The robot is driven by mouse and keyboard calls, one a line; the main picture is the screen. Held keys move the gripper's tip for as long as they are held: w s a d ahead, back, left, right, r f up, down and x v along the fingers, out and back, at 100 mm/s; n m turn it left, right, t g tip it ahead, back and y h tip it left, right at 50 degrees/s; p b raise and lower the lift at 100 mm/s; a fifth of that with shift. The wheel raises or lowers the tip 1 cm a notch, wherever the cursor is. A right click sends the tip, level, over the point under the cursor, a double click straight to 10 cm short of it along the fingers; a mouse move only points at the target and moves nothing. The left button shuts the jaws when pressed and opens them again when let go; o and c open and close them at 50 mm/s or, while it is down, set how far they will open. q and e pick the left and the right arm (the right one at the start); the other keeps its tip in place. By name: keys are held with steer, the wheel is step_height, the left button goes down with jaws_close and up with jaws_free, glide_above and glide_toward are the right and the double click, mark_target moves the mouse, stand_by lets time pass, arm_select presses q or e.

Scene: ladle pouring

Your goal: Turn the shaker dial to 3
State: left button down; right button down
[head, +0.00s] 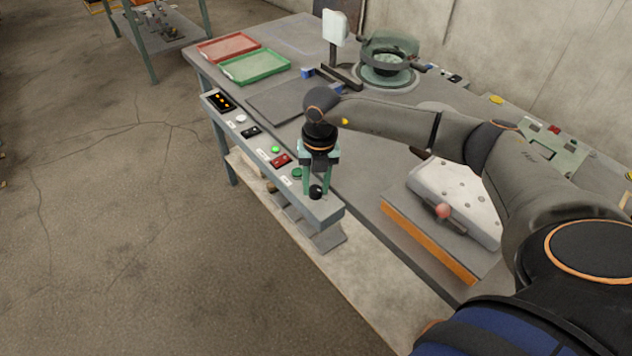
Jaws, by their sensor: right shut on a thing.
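The shaker dial (316,191) is a small black round knob near the right end of the grey control panel (330,209) along the table's front edge. My right gripper (316,189) points down over it, its two green fingers on either side of the knob and shut on it. The dial's pointer and number marks are too small to read. My left gripper is not in view.
The panel also carries a green lit button (275,149), a red switch (280,160) and a green button (297,172). A red tray (228,48) and a green tray (254,67) lie at the far end. A white plate with a red knob (442,211) sits right of my gripper.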

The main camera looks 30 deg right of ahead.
mark_target(318, 188)
steer(key=shift+w+r, duration=0.1)
stand_by(0.4)
steer(key=c, duration=0.5)
jaws_free()
steer(key=r, duration=1.2)
steer(key=shift+s+d+r, duration=0.2)
steer(key=shift+d, duration=0.1)
